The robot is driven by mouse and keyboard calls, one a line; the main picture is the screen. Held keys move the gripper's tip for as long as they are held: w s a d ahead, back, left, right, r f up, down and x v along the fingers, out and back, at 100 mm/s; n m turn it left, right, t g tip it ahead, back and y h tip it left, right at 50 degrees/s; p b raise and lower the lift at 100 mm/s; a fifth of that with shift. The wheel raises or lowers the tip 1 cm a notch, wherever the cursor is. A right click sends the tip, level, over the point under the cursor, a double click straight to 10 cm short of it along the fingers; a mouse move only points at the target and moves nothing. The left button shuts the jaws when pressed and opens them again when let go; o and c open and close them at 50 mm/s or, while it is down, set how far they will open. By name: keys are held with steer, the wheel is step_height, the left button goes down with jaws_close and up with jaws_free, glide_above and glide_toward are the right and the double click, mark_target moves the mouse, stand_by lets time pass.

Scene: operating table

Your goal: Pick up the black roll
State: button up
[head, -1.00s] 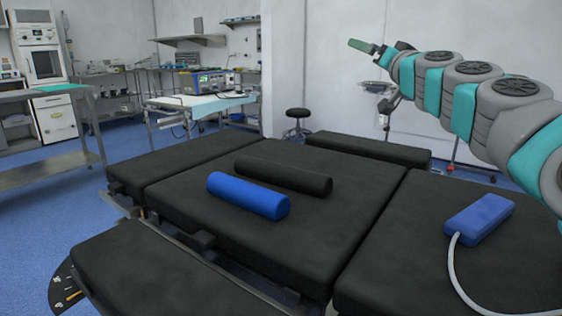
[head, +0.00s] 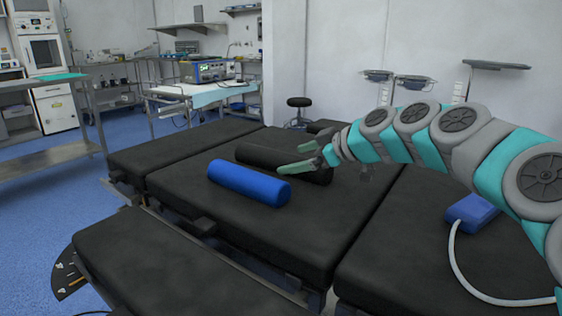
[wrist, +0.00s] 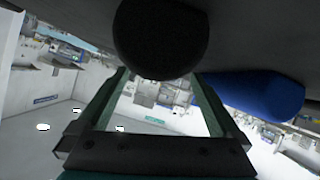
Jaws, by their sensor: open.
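The black roll (head: 258,156) lies on the black table pad, behind the blue roll (head: 247,184). My gripper (head: 292,161) is open and appears at the right end of the black roll, its fingers pointing left and covering part of it. In the wrist view the rounded end of the black roll (wrist: 160,38) shows just beyond and between the open fingertips (wrist: 160,82). The blue roll also shows at the right of the wrist view (wrist: 255,92). I cannot tell whether the fingers touch the black roll.
The black padded operating table (head: 290,235) fills the foreground, with gaps between its sections. A blue device (head: 472,211) with a white hose lies on the right pad, below my arm. A stool (head: 299,105) and an equipment table (head: 200,100) stand behind.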

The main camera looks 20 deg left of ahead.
mark_target(291, 156)
steer(key=x, duration=0.4)
steer(key=shift+w+a+r+p, duration=0.15)
steer(key=shift+w+a+p, duration=0.15)
steer(key=shift+p, duration=0.05)
steer(key=shift+c, duration=0.2)
steer(key=c, duration=1.5)
steer(key=shift+r, duration=0.1)
